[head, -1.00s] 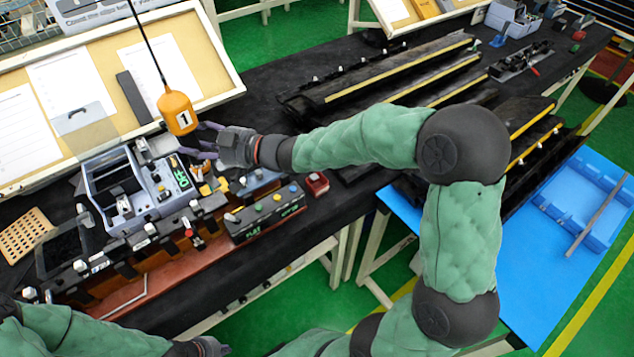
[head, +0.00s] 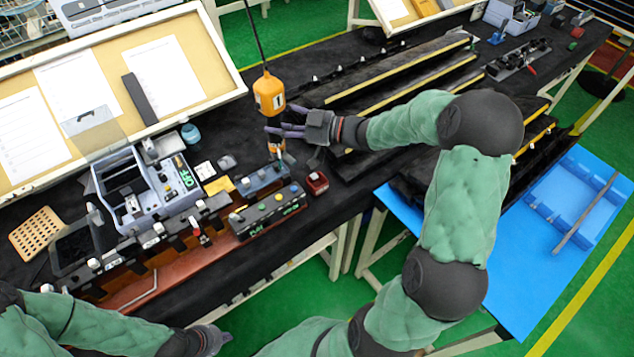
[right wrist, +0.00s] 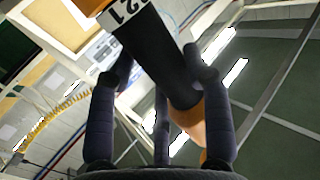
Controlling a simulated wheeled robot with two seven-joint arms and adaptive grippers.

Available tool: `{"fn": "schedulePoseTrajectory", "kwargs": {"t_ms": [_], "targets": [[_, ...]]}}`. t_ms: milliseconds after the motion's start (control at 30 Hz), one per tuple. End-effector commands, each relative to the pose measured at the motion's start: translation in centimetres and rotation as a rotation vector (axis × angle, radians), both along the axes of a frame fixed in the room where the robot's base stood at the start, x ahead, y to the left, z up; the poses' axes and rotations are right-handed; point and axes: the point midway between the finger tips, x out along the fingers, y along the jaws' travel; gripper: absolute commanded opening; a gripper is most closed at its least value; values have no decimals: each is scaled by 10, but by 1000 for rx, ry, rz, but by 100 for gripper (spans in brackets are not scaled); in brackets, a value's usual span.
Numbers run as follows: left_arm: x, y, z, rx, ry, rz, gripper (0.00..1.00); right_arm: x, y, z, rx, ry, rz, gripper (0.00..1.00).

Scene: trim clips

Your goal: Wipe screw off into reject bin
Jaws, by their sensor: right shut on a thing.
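My right gripper (head: 283,132) is shut on a hanging power screwdriver (head: 270,95). No screw can be made out at the screwdriver's tip. My left gripper (head: 212,341) is low at the front edge of the view, away from these things; its fingers are too unclear to read.
A grey fixture (head: 145,190) and a dark block with coloured buttons (head: 268,212) stand on the black bench. Long dark trim strips (head: 400,75) lie at the back right. A blue tray (head: 575,195) is at the far right. Loose small items lie left of the screwdriver.

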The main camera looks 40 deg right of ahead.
Motion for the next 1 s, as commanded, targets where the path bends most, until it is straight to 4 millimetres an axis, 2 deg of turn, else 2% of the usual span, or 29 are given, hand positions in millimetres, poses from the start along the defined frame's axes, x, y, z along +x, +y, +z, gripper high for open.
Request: {"fn": "schedulePoseTrajectory", "kwargs": {"t_ms": [33, 300, 500, 767, 1000], "targets": [[0, 0, 5, 0, 0, 0, 0, -2, -12, 1, 1, 2, -4, 0], [0, 0, 16, 0, 0, 0, 0, -12, -66, 1, 0, 1, -4, 0], [0, 0, 22, 0, 0, 0, 0, -17, -97, 1, 0, 1, -3, 0], [0, 0, 25, 0, 0, 0, 0, -21, -120, 0, 1, 0, -1, 0], [0, 0, 13, 0, 0, 0, 0, -22, -120, -25, 2, 1, 1, 0]]}}
